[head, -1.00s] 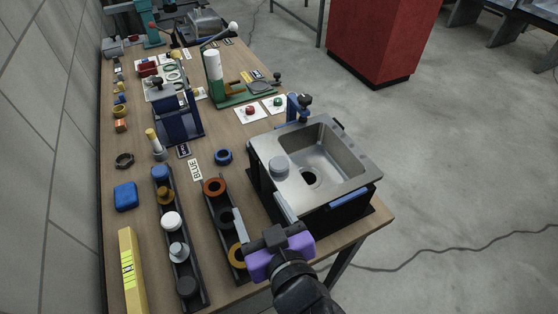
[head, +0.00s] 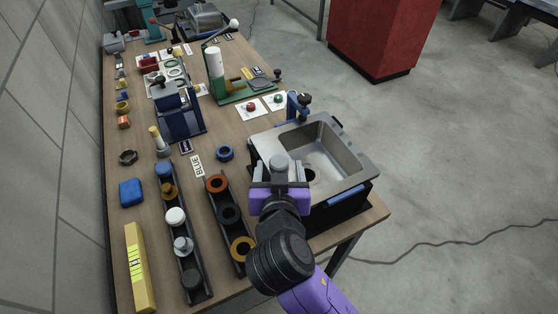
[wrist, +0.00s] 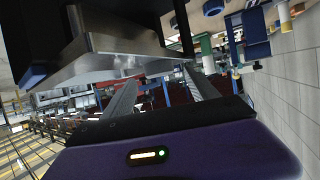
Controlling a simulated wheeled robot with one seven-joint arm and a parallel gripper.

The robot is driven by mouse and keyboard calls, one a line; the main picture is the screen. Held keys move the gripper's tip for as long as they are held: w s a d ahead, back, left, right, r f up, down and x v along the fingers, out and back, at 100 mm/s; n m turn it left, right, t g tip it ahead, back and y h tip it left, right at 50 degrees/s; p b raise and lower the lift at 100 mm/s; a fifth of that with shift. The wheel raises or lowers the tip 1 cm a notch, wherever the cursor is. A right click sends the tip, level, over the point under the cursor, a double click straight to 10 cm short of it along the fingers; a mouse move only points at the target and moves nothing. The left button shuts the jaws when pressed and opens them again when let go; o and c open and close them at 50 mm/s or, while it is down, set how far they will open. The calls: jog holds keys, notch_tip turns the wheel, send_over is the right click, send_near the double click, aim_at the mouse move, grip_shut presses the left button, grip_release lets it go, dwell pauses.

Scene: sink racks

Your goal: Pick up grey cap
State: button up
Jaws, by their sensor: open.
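A grey cap (head: 279,163) stands on the left deck of the metal sink (head: 357,163). My gripper (head: 279,171) is over that deck in the head view, with one pale finger on each side of the cap. Its jaws are open. Whether the fingers touch the cap or are level with it cannot be told. The wrist view shows both fingers (wrist: 160,92) apart, and I cannot make out the cap between them. Another light grey cap (head: 183,245) and a dark grey one (head: 191,281) sit in the left black rack (head: 177,262).
A second black rack (head: 221,229) with orange, black and yellow rings stands left of the sink. A blue faucet part (head: 297,105) rises behind the sink. A yellow box (head: 139,266) and blue block (head: 131,193) lie further left.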

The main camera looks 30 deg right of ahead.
jog(key=shift+x, duration=0.8)
jog(key=shift+f, duration=0.1)
jog(key=shift+c, duration=0.5)
jog(key=c, duration=1.3)
jog(key=shift+c, duration=0.2)
